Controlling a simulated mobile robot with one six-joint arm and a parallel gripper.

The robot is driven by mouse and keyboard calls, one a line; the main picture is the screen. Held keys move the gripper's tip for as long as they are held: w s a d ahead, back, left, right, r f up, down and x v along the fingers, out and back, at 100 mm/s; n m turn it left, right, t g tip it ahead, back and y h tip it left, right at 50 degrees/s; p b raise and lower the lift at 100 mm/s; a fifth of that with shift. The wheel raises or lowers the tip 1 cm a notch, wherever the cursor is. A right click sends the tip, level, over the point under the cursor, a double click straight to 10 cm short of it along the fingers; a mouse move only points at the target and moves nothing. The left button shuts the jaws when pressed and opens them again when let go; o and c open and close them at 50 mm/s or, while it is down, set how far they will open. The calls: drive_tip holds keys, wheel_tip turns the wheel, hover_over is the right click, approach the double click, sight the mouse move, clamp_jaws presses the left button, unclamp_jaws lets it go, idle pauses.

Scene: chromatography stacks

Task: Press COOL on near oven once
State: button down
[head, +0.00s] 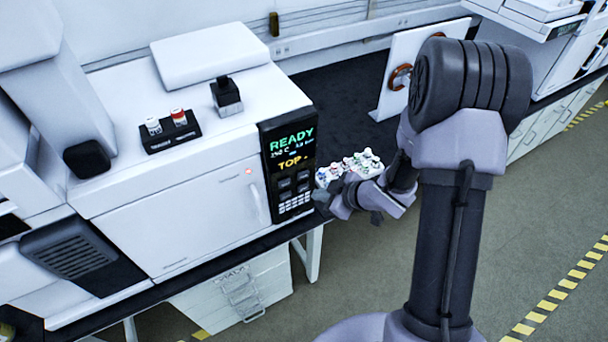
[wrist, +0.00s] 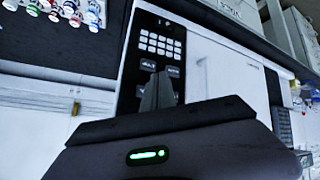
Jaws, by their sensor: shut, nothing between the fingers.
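The near oven (head: 170,222) is a white box with a closed door and a black control panel (head: 266,142) at its right front. The panel display reads READY in green and TOP in yellow. Below it are several dark buttons (head: 285,185) and a white keypad (head: 295,201). In the wrist view the keypad (wrist: 160,43) and dark buttons (wrist: 147,65) show, with labels too small to read, so I cannot tell which is COOL. My gripper (head: 322,200) is shut and empty, just right of the panel's lower part. Its fingers (wrist: 156,92) cover part of the button group; contact is unclear.
A tray of small capped vials (head: 350,166) sits on the dark bench beside the panel, behind my gripper. A white upright board (head: 405,65) with a copper ring stands further back. A black vial holder (head: 170,133) sits on the oven top. Open floor lies to the right.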

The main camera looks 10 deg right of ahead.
drive_tip(key=shift+w+a+p, duration=0.1)
drive_tip(key=shift+w+a, duration=0.1)
drive_tip(key=shift+w, duration=0.45)
drive_tip(key=shift+w+a+p, duration=0.15)
drive_tip(key=shift+w+a, duration=0.1)
drive_tip(key=shift+w, duration=0.45)
drive_tip(key=shift+w+a+p, duration=0.1)
drive_tip(key=shift+w+a, duration=0.1)
drive_tip(key=shift+w, duration=0.45)
idle(0.4)
drive_tip(key=shift+w+a, duration=0.15)
drive_tip(key=shift+w, duration=0.3)
drive_tip(key=shift+w+a+p, duration=0.15)
drive_tip(key=shift+w+p, duration=0.15)
drive_tip(key=shift+w, duration=0.1)
idle(0.5)
idle(0.3)
drive_tip(key=shift+s+d, duration=0.3)
drive_tip(key=shift+s, duration=0.55)
drive_tip(key=s, duration=0.1)
drive_tip(key=s+d, duration=0.1)
drive_tip(key=s, duration=0.1)
drive_tip(key=s+b, duration=0.1)
drive_tip(key=shift+s+d, duration=0.25)
drive_tip(key=shift+s, duration=0.15)
